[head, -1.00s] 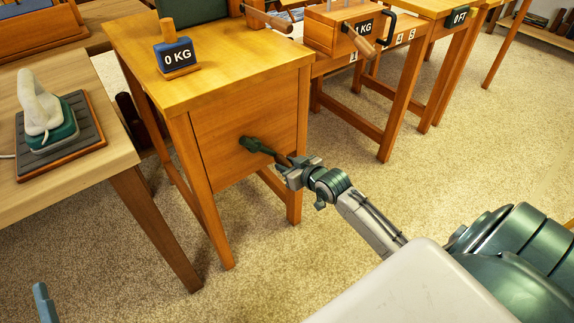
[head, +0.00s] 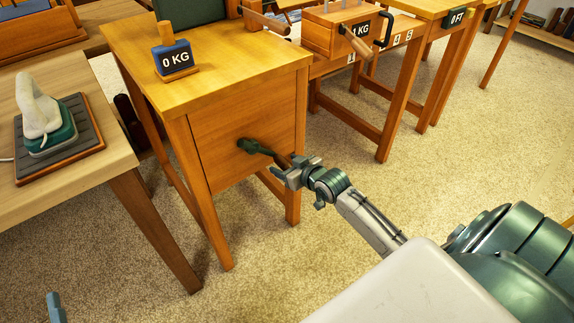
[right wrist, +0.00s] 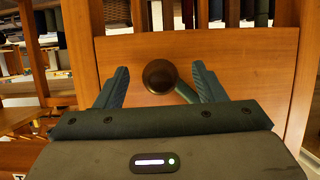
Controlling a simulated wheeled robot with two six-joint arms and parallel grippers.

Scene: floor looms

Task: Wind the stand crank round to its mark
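The stand crank (head: 258,148) has a dark green hub and arm on the front panel of the wooden stand (head: 215,135). Its arm points right and slightly down to a brown handle (head: 283,161). In the right wrist view the round end of the handle (right wrist: 159,76) faces me, with green crank arm to its right. My right gripper (head: 290,171) is at the handle. Its fingers (right wrist: 160,84) are apart on either side of the handle, with visible gaps. I cannot make out a mark. Only a blue-grey tip of my left gripper (head: 56,306) shows at bottom left.
A 0 KG block (head: 173,57) stands on the stand's top. A table with an iron-like tool (head: 42,110) on a dark pad is at left. A wooden box marked 1 KG (head: 345,27) is at back right. Carpet is clear in front of the stand.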

